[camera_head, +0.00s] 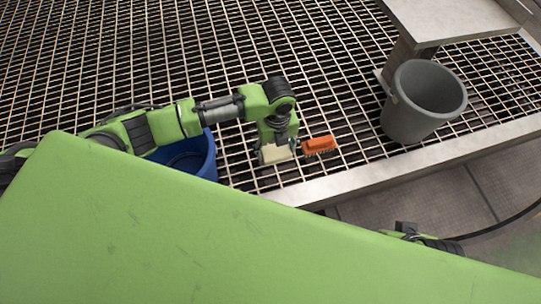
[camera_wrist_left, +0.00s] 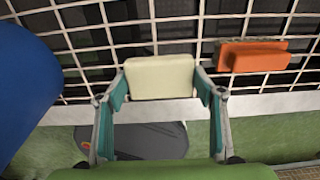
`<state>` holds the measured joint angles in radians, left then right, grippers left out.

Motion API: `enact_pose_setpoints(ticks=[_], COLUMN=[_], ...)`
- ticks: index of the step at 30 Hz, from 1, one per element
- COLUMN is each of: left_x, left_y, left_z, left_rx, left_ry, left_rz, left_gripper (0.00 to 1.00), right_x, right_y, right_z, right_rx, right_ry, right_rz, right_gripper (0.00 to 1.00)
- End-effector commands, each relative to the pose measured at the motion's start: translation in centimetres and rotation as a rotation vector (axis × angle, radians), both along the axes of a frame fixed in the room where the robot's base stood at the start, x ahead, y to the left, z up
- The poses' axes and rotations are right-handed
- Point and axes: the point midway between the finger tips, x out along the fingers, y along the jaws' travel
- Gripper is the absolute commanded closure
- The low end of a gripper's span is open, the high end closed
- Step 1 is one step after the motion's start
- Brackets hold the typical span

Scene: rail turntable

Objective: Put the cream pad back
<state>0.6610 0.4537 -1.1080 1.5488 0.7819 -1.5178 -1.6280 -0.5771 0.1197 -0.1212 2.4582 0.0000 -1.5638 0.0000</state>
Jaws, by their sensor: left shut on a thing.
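The cream pad (camera_wrist_left: 160,78) is a pale block between the two fingers of my left gripper (camera_wrist_left: 161,96) in the left wrist view. The fingers press on its left and right sides. In the head view the pad (camera_head: 273,155) shows below my left gripper (camera_head: 277,146), just left of an orange brush. Whether the pad touches the grating cannot be told. My right gripper is not in view; only a small part of an arm shows at the lower right of the head view.
The orange brush (camera_head: 319,146) lies on the metal grating (camera_head: 330,70). A blue bin (camera_head: 190,158) stands left of my left gripper, partly hidden by my arm. A grey bin (camera_head: 425,100) stands at the right beside a pale bench (camera_head: 455,18). A pale edge (camera_head: 400,165) borders the grating.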

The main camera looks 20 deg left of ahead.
Motion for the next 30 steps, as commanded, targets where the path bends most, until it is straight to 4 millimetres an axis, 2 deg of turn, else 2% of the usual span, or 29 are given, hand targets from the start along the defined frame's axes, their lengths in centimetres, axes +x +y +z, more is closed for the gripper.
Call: enact_pose_setpoints(ticks=[4,8,12,24,25,26,30], left_x=[-0.1,-0.2,-0.2,-0.1,-0.1,-0.1,-0.1], left_y=[0.7,2.0,1.8,1.7,1.7,1.7,1.7], left_z=[-1.0,-2.8,-5.1,-5.4,-5.3,-5.3,-5.3], left_rx=[0.002,0.002,0.002,0.001,0.001,0.001,0.001], left_ry=[0.001,0.003,0.001,-0.001,-0.001,-0.001,-0.001], left_rz=[0.001,0.002,0.0,0.0,-0.001,-0.001,-0.001], left_gripper=[0.58,0.58,0.58,0.58,0.31,0.23,0.22], right_x=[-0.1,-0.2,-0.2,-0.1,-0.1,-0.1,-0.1], right_y=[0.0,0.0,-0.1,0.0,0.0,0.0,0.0], right_z=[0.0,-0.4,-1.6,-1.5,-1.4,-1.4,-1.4], right_rx=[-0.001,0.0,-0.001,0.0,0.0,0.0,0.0], right_ry=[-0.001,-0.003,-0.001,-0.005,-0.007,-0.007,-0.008], right_rz=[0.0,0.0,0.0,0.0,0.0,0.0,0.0], right_gripper=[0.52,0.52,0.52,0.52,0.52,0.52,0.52])
